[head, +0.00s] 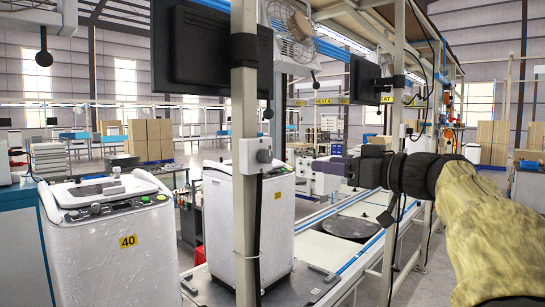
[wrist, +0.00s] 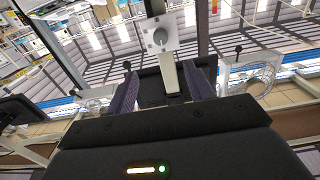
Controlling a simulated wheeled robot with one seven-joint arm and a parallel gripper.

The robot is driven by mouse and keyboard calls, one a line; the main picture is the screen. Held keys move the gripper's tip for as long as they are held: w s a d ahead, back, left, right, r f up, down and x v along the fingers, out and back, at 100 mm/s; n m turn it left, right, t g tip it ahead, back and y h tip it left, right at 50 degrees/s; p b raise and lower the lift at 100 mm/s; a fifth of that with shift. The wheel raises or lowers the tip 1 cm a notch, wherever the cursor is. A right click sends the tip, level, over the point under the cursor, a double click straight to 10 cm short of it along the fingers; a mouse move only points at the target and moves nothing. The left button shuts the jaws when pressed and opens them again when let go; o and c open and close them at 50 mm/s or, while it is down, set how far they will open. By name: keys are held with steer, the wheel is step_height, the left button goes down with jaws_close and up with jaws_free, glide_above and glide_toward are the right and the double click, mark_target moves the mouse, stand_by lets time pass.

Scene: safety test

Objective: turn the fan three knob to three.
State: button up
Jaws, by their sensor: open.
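A light grey switch box with a round grey knob (head: 262,155) is fixed to a pale upright post in the head view. The same kind of box and knob (wrist: 160,37) shows at the top middle of the wrist view, beyond my fingers. No dial number can be read, and I cannot tell which fan number it bears. My gripper (head: 331,168) is to the right of the box in the head view and apart from it. In the wrist view my gripper (wrist: 162,88) has its two purple-grey patterned fingers spread, with nothing held between them.
A white caged fan (head: 289,19) hangs above, behind a dark monitor (head: 203,48) on the post. Another small box (head: 404,130) is on a post farther right. White washer-like machines (head: 107,235) stand at left and behind the post. A conveyor line (head: 335,250) runs below.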

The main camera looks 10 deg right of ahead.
mark_target(270, 157)
steer(key=p+x, duration=0.7)
steer(key=x, duration=0.8)
steer(key=shift+a, duration=0.15)
steer(key=shift+w+a, duration=0.2)
steer(key=shift+w, duration=0.15)
steer(key=c, duration=1)
steer(key=shift+f, duration=0.1)
